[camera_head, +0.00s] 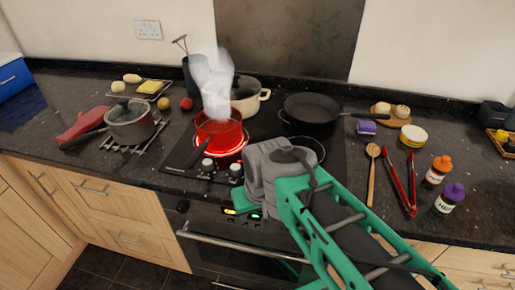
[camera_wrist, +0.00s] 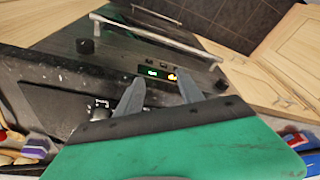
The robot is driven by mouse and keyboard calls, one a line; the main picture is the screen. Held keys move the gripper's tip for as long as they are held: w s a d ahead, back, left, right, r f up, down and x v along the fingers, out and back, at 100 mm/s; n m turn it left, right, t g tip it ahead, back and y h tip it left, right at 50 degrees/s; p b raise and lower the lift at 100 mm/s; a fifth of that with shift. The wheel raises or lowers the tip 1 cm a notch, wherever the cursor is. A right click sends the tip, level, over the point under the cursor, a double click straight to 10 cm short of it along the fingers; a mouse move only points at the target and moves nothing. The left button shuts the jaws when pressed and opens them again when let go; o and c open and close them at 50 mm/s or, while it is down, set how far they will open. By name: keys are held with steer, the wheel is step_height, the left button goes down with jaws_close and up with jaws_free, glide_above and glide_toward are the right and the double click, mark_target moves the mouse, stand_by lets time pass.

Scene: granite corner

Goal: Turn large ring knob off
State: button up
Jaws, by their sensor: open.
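A red pot (camera_head: 219,133) steams on a red-glowing ring (camera_head: 232,151) of the black hob (camera_head: 182,160). Two knobs stand on the hob's front edge, a left knob (camera_head: 207,164) and a right knob (camera_head: 236,168); I cannot tell which serves the large ring. My gripper (camera_head: 262,190) is right of them, over the front edge; its fingertips are hidden there. In the wrist view my gripper (camera_wrist: 156,86) is open with nothing between the fingers.
The oven front has a lit display (camera_wrist: 152,72), knobs at both ends, including one on the left (camera_head: 182,206), and a long handle (camera_head: 240,245). A cream pot (camera_head: 246,107) and a black pan (camera_head: 311,110) stand behind.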

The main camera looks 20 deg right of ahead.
mark_target(236, 166)
steer(key=shift+o, duration=0.6)
steer(key=w+r+m, duration=0.1)
steer(key=w+m, duration=0.1)
steer(key=w+r+m+b, duration=0.1)
steer(key=w+m, duration=0.1)
steer(key=w, duration=0.1)
steer(key=w+r+m+g+b, duration=0.1)
steer(key=w+m, duration=0.1)
steer(key=w, duration=0.1)
steer(key=shift+d+r+m, duration=0.15)
steer(key=shift+r+m, duration=0.25)
steer(key=w+m, duration=0.3)
steer(key=w+r+m+g+b, duration=0.1)
steer(key=w+m, duration=0.2)
steer(key=m, duration=0.1)
steer(key=w+r+m, duration=0.1)
steer(key=w+m, duration=0.2)
steer(key=w, duration=0.1)
steer(key=shift+d+r+g+b, duration=0.25)
steer(key=shift+d+g+b, duration=0.05)
steer(key=shift+d, duration=0.1)
steer(key=shift+m, duration=0.3)
step_height(236, 166, down, 8)
steer(key=shift+w+r, duration=0.15)
steer(key=shift+r, duration=0.1)
steer(key=shift+c, duration=0.5)
jaws_close()
